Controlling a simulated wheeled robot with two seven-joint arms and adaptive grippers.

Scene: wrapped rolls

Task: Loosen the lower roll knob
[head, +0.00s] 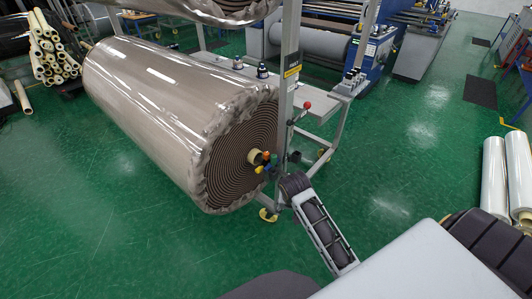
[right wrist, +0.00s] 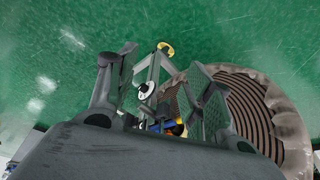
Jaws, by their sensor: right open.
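The lower wrapped roll (head: 165,105) is a large shiny taupe cylinder with its spiral end toward me. At the end's centre sits a small cluster of coloured knobs (head: 265,160) in yellow, green, orange and blue; I cannot tell which is the roll knob. The cluster also shows, partly hidden, in the right wrist view (right wrist: 174,127), with the roll's end (right wrist: 255,105) to its right. My right gripper (right wrist: 162,75) is open, its fingers spread on either side of the stand parts and the cluster. Contact is not visible. My left gripper is not in view.
A second roll (head: 215,10) hangs above. Clear wrapped rolls (head: 494,178) stand at the right. Green floor (head: 110,235) is free in front.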

